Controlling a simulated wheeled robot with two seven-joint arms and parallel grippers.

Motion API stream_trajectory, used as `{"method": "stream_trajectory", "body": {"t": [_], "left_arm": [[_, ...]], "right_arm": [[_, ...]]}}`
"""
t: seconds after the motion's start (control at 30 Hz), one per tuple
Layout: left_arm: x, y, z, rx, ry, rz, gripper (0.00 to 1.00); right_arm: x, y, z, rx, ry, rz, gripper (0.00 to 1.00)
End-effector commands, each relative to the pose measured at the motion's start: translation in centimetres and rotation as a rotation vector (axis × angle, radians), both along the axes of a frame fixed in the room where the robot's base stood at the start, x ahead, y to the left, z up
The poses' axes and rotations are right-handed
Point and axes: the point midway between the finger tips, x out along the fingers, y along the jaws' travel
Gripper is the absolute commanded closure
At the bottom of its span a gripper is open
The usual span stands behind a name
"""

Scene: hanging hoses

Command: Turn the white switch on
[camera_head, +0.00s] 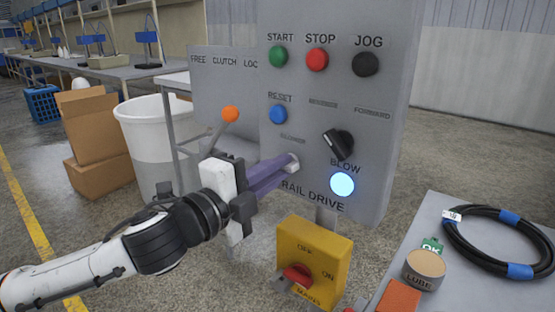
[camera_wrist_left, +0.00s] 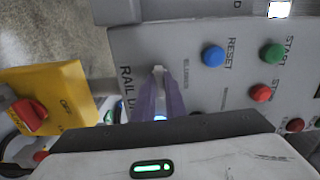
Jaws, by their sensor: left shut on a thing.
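The grey control panel (camera_head: 375,98) stands upright in front of me. My left gripper (camera_head: 289,163) reaches it from the left, its purple fingers at the panel face below a small label and above the RAIL DRIVE lettering. The fingers are shut on the small white switch (camera_wrist_left: 158,69), whose pale tip shows between the fingertips in the left wrist view. Most of the switch is hidden by the fingers, so its position cannot be told. A round lamp (camera_head: 342,184) to the right glows bluish white. My right gripper is not in view.
The panel has green (camera_head: 278,57), red (camera_head: 317,59), black (camera_head: 365,63) and blue (camera_head: 278,114) buttons and a black rotary knob (camera_head: 338,143). An orange-knobbed lever (camera_head: 230,114) and yellow switch box (camera_head: 325,249) are near my arm. A table (camera_head: 453,289) holds a coiled hose (camera_head: 504,262).

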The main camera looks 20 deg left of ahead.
Motion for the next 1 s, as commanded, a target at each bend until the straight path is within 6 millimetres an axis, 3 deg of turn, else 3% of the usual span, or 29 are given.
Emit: {"method": "stream_trajectory", "body": {"t": [0.7,0.73,0.83,1.0], "left_arm": [[-0.01,0.01,-0.06,0.082,-0.029,0.0,1.0],[-0.01,0.01,-0.06,0.082,-0.029,0.0,0.87],[0.0,0.02,-0.05,0.082,-0.029,0.0,0.71],[0.0,0.01,-0.03,0.08,-0.029,0.0,0.7]], "right_arm": [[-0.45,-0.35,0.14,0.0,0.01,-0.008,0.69],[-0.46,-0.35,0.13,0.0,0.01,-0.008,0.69],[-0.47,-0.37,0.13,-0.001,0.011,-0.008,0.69],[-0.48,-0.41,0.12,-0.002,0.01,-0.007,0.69]]}}
